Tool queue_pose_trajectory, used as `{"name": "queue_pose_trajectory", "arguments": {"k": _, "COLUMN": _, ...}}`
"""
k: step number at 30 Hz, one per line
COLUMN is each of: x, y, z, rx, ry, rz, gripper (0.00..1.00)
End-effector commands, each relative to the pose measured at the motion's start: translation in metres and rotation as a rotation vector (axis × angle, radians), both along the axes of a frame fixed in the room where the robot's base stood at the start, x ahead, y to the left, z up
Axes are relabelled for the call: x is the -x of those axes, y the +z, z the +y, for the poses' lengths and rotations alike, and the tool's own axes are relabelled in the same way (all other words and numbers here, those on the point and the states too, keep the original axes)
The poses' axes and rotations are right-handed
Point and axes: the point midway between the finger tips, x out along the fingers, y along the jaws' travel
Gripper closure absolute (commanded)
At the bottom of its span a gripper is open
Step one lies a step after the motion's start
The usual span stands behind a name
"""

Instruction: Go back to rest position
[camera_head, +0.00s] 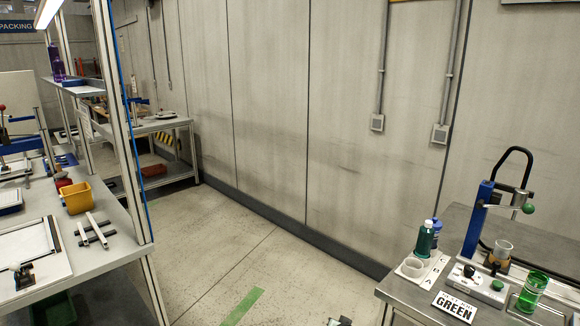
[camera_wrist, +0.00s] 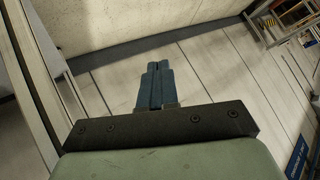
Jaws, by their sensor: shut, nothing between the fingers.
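My gripper (camera_wrist: 157,68) shows in the wrist view with its two blue fingers together and nothing between them. It points toward the pale wall panels, apart from any object. A small dark piece at the bottom edge of the head view may be part of my arm; I cannot tell.
The right bench (camera_head: 395,290) carries a white control box (camera_head: 476,284) and a "GREEN" sign (camera_head: 455,307). A left workbench (camera_head: 120,245) holds a yellow bin (camera_head: 77,196) and fixtures beside a metal frame post.

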Motion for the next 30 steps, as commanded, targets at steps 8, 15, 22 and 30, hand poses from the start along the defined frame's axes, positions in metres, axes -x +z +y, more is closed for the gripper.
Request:
{"name": "queue_pose_trajectory", "arguments": {"k": 8, "x": 0.113, "y": -0.116, "z": 0.007, "rx": 0.065, "ry": 0.127, "rz": 0.385, "gripper": 1.0}}
{"name": "queue_pose_trajectory", "arguments": {"k": 15, "x": 0.226, "y": -0.185, "z": 0.006, "rx": 0.108, "ry": 0.232, "rz": 0.715, "gripper": 1.0}}
{"name": "queue_pose_trajectory", "arguments": {"k": 22, "x": 0.341, "y": -0.224, "z": 0.0, "rx": 0.14, "ry": 0.329, "rz": 1.034, "gripper": 1.0}}
{"name": "queue_pose_trajectory", "arguments": {"k": 30, "x": 0.45, "y": -0.234, "z": -0.011, "rx": 0.161, "ry": 0.419, "rz": 1.341, "gripper": 1.0}}
